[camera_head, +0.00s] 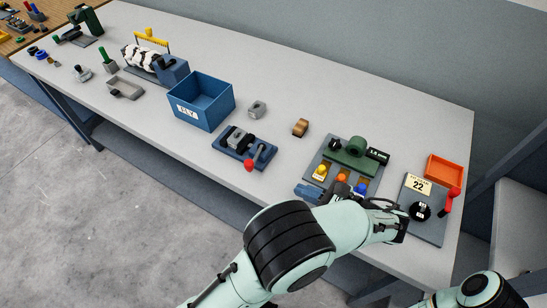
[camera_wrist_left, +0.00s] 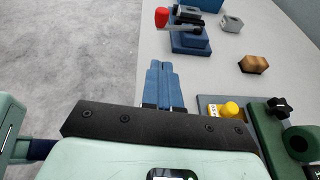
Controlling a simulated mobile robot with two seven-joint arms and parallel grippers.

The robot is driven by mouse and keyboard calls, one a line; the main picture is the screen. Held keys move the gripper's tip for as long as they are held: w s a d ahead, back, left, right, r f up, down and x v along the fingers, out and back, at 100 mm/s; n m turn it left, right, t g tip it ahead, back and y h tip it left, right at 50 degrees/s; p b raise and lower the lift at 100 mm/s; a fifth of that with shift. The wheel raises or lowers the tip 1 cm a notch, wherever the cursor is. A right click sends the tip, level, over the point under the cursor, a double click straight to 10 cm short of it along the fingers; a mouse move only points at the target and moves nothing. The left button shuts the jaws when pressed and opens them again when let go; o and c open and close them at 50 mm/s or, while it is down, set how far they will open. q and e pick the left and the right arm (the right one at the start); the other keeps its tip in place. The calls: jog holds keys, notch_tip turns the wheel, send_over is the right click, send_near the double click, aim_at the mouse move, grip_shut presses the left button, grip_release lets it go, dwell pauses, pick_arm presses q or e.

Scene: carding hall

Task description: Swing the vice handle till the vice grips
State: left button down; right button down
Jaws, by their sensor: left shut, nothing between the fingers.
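The vice (camera_head: 231,146) is a blue base with grey jaws on the bench, in the middle of the head view. Its handle ends in a red knob (camera_head: 248,165) at the base's front right. In the left wrist view the vice (camera_wrist_left: 190,46) is at the top, with the red knob (camera_wrist_left: 162,17) toward its left. My left gripper (camera_head: 300,191) has its blue fingers shut and empty, right of and nearer than the vice, apart from it. The shut fingers (camera_wrist_left: 162,66) point toward the vice in the wrist view. Whether the jaws hold a piece is unclear. My right gripper is not in view.
A green fixture (camera_head: 352,150) with coloured knobs stands close right of my left gripper. A panel with a dial and red lever (camera_head: 430,222), an orange tray (camera_head: 443,171), a blue bin (camera_head: 214,101), a grey block (camera_head: 257,109) and a brown block (camera_head: 300,128) stand around.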

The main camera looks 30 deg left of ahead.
pick_arm(q)
jog(key=x, duration=0.4)
jog(key=r+x, duration=0.1)
jog(key=x, duration=0.3)
jog(key=a+r+x, duration=0.1)
jog(key=x, duration=0.2)
jog(key=shift+s+a, duration=0.1)
jog(key=shift+a, duration=0.75)
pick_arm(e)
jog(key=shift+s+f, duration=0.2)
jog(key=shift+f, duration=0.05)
